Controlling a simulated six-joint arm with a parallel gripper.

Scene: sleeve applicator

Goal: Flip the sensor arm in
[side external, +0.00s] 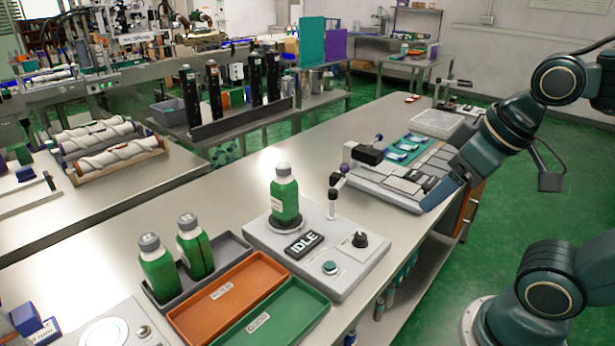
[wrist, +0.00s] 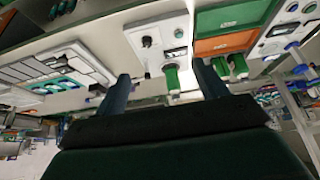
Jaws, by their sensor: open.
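The applicator station (side external: 290,250) is a light grey plate with an IDLE display (side external: 304,244), a black knob (side external: 360,240) and a green button (side external: 330,267). A green bottle with a grey cap (side external: 284,195) stands upright on its round seat. What looks like the sensor arm (side external: 340,180), with dark and purple joints, sits on a post behind the plate's right side. It points away from the bottle. My gripper (wrist: 166,84) is open and empty in the wrist view, with the bottle (wrist: 172,79) seen beyond, between its fingers. In the side view it hangs right of the station.
An orange tray (side external: 195,310) and a green tray (side external: 305,312) lie in front of the station. A grey tray (side external: 235,245) holds two more green bottles. A flat panel with grey pads (side external: 400,185) stands behind, near my gripper. Bare bench lies between panel and station.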

